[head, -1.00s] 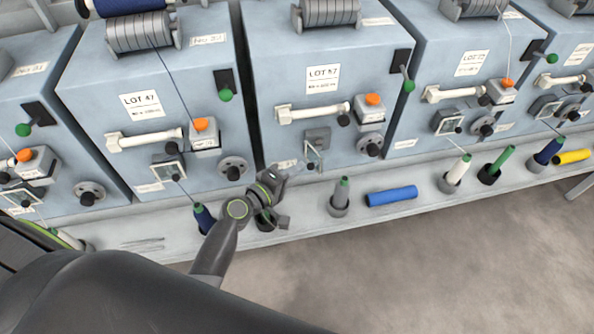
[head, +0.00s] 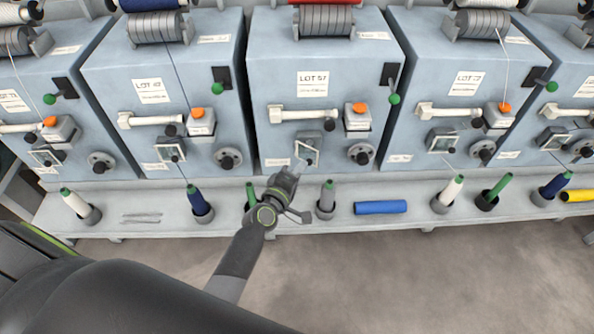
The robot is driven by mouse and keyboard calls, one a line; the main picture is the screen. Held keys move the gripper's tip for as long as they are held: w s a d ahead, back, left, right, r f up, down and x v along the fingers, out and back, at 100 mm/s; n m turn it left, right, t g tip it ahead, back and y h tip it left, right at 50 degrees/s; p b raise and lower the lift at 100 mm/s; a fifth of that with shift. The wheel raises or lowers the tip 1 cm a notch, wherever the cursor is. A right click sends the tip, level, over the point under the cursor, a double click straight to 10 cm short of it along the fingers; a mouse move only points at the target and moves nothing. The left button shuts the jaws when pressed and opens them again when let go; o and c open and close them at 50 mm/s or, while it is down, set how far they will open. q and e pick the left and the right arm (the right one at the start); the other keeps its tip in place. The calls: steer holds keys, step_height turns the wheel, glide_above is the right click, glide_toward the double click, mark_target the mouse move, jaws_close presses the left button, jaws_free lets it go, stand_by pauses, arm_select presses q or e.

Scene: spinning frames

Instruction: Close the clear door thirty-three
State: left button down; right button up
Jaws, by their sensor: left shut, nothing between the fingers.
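A small clear door (head: 305,153) with a pale frame sits low on the front of the middle blue-grey machine (head: 270,87). Its pane looks swung out from the dark plate behind it. No number can be read on it. My left gripper (head: 296,169) is shut and empty, with its tips just below and left of the clear door. I cannot tell whether they touch it. Similar clear doors show on the machine to the left (head: 171,153) and the machine to the right (head: 441,144). My right gripper is not in view.
A grey shelf (head: 400,211) runs below the machines. A dark knob (head: 361,154) sticks out right of the door.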

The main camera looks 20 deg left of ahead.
arm_select(q)
steer(key=shift+w+d, duration=0.3)
steer(key=shift+d, duration=0.2)
steer(key=shift+w+d, duration=0.3)
steer(key=shift+d, duration=0.2)
steer(key=shift+w+d, duration=0.7)
steer(key=shift+w, duration=0.3)
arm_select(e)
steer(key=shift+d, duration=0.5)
arm_select(q)
steer(key=shift+w+d, duration=0.1)
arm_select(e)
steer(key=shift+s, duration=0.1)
